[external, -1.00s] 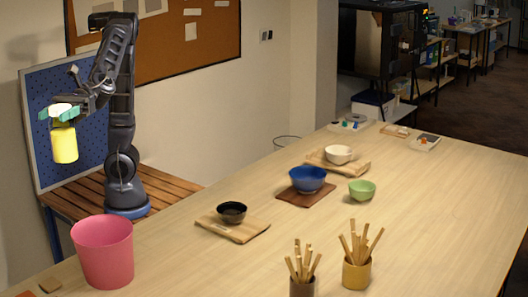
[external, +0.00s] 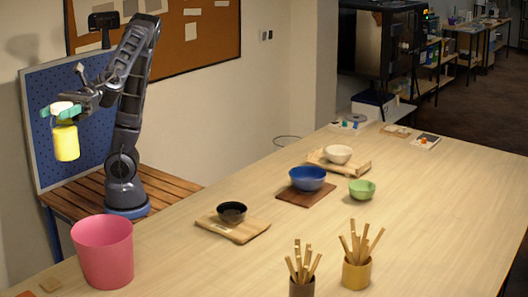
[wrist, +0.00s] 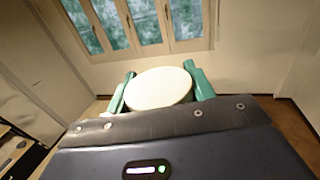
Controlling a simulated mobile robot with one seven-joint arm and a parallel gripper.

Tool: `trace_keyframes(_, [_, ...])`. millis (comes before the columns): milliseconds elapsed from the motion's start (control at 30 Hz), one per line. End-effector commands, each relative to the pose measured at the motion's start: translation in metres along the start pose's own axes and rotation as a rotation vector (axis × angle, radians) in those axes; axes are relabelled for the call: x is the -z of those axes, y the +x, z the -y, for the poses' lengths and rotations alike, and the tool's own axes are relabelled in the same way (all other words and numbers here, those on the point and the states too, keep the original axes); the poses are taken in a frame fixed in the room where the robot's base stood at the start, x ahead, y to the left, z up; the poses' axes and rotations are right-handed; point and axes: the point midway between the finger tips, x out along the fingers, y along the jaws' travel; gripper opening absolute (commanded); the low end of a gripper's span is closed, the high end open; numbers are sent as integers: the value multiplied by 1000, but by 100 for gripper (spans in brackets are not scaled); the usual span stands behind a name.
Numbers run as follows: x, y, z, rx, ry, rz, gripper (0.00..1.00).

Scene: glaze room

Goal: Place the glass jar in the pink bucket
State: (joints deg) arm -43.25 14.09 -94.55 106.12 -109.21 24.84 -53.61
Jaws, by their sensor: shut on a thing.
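A yellow jar (external: 66,142) with a white lid hangs in my gripper (external: 60,110), left of my arm in the external view. The green fingers are shut on it near its lid. It is upright or nearly so, in the air above and to the left of the pink bucket. In the wrist view the round white lid (wrist: 160,88) sits between the two green fingers (wrist: 162,90); the jar body is hidden below it. The pink bucket (external: 104,255) stands upright at the table's near left corner, with its open top facing up. Its floor is hidden.
On the table (external: 400,225) are a black bowl (external: 232,212), a blue bowl (external: 307,179), a green bowl (external: 361,189), a white bowl (external: 338,154) and two cups of sticks (external: 357,273). A blue pegboard (external: 85,165) stands behind the jar. Bare table lies right of the bucket.

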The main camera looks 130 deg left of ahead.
Motion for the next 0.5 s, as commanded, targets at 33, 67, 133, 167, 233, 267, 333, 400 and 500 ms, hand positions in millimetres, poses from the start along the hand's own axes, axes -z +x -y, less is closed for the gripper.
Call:
trace_keyframes(33, [-3,-3,0,17,-4,6,0])
trace_keyframes(67, [-4,-5,1,29,-4,5,0])
trace_keyframes(133, [-6,-10,3,62,-2,6,0])
trace_keyframes(167, [-8,-13,4,77,-2,6,0])
trace_keyframes(233, [-12,-20,8,115,0,5,0])
trace_keyframes(267, [-15,-24,9,132,0,5,0])
trace_keyframes(333, [-22,-34,13,174,2,4,0])
trace_keyframes(400, [-30,-46,18,217,2,4,0])
trace_keyframes(500, [-41,-63,24,272,2,4,0])
